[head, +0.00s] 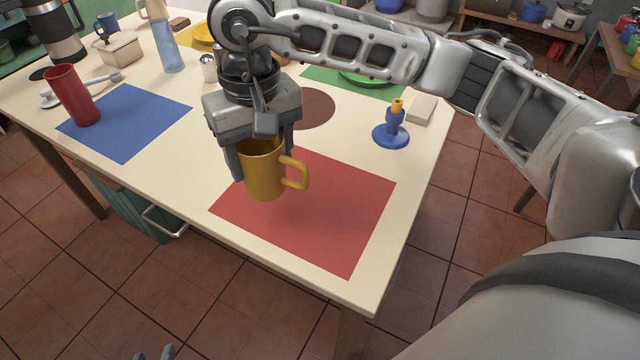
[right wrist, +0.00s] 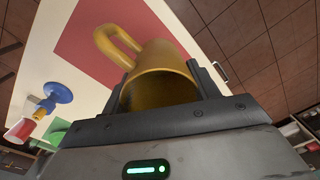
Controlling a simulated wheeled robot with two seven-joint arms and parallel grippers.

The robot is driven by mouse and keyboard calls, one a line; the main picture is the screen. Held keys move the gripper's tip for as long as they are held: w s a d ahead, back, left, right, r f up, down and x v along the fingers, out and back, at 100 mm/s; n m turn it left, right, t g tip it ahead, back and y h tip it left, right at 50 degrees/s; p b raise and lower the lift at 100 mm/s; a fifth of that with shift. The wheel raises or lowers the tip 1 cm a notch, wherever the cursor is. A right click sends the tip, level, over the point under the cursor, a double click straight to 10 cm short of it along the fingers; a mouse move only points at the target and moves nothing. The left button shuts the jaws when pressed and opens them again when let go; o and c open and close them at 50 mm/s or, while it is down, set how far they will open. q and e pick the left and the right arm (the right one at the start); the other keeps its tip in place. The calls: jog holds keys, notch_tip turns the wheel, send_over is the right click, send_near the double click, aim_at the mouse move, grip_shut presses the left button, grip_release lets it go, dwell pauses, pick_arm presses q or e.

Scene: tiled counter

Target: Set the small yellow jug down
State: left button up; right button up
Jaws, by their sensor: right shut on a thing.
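The small yellow jug (head: 262,172) is upright in my right gripper (head: 262,165), its handle pointing right in the head view. The gripper is shut on it from above, with a finger on either side of its rim. The jug hangs over the left part of the red mat (head: 345,220), and a soft shadow on the mat suggests a gap beneath it. In the right wrist view the jug (right wrist: 160,65) shows its open mouth between the fingers. Only the tips of my left gripper (head: 155,355) show at the bottom edge of the head view, apart, with nothing seen between them.
A blue candle holder (head: 390,135) stands right of the red mat, near a pale block (head: 421,109). A brown round mat (head: 312,108) lies behind. The red mat's right part is bare.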

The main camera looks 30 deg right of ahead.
jog(key=d+f, duration=0.3)
jog(key=d+f+p, duration=0.1)
jog(key=d+f, duration=0.2)
jog(key=f, duration=0.1)
jog(key=d+f, duration=0.3)
jog(key=shift+w+d+f+p, duration=0.25)
jog(key=shift+d+f+p, duration=0.05)
jog(key=shift+d, duration=0.05)
jog(key=shift+f, duration=0.25)
pick_arm(q)
jog(key=shift+s+a+r, duration=0.1)
jog(key=shift+a+r, duration=0.05)
jog(key=shift+r, duration=0.1)
